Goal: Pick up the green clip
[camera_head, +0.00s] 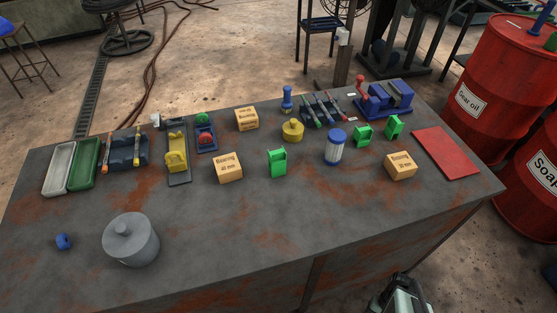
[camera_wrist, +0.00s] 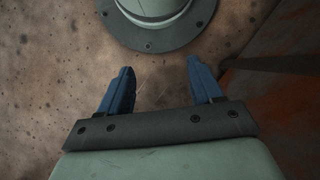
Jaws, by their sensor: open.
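Three green clip-like pieces stand upright on the workbench in the head view. One green clip (camera_head: 277,163) is near the middle, beside a bearing box. A second green clip (camera_head: 362,136) stands right of the white and blue canister. A third green clip (camera_head: 394,126) is behind and right of the second. I cannot tell from the task which one is meant. My gripper (camera_wrist: 160,70) is open in the wrist view, with two blue fingers apart and nothing between them. It is over the floor, away from the clips. No clip shows in the wrist view.
The rusty workbench (camera_head: 190,240) carries bearing boxes (camera_head: 228,167), a canister (camera_head: 334,147), a yellow weight (camera_head: 292,129), a grey drum (camera_head: 131,240), a blue vise (camera_head: 386,98) and a red mat (camera_head: 446,152). The front middle is clear. Red barrels (camera_head: 500,75) stand at the right.

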